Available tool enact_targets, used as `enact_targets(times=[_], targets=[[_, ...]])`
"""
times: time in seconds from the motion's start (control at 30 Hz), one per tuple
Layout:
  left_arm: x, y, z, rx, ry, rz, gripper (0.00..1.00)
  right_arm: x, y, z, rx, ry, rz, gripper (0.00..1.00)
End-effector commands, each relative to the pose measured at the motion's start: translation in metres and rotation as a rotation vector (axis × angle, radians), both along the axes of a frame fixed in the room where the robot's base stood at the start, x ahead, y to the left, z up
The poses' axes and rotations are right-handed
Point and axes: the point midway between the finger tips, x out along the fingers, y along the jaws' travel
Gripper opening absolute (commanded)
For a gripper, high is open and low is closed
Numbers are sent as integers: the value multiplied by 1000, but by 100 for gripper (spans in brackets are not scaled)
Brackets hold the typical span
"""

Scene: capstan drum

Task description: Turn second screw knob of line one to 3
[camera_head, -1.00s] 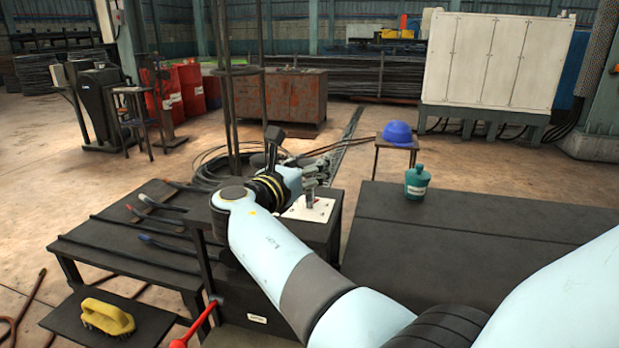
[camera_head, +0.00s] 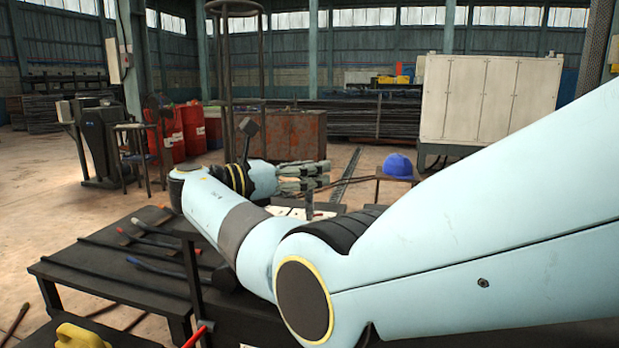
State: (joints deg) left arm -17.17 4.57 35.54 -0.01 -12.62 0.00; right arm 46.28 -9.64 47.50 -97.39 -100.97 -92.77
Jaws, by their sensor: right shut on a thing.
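My right arm comes in from the right and crosses the middle of the view. My right gripper (camera_head: 308,178) has grey jointed fingers that point right, above the dark stand at the centre. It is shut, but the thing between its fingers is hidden. A white plate (camera_head: 284,211) lies below it, mostly covered by my arm. A short grey post (camera_head: 309,204) rises from the plate just under the fingers; I cannot tell whether they touch. No screw knob lines or numbers are readable. My left gripper is not in view.
A dark bench (camera_head: 100,268) with several hand tools stands at the left, and a yellow brush (camera_head: 78,336) is at the bottom left. A blue helmet (camera_head: 398,164) sits on a stool to the right. A rusty box (camera_head: 300,135) and a white cabinet (camera_head: 488,98) stand behind.

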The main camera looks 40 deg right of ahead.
Motion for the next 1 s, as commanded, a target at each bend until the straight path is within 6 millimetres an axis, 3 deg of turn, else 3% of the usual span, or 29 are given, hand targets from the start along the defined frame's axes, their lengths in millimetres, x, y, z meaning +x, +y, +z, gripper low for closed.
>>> enact_targets(times=[0.33,0.37,0.5,0.83,1.0], targets=[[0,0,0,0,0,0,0,0,0,0,1,1,0,15],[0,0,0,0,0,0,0,0,0,0,1,1,0,51],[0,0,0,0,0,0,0,0,0,0,1,1,0,69],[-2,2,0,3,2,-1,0,0,0,4,1,-2,0,70],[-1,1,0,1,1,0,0,0,0,29,2,-6,0,70]])
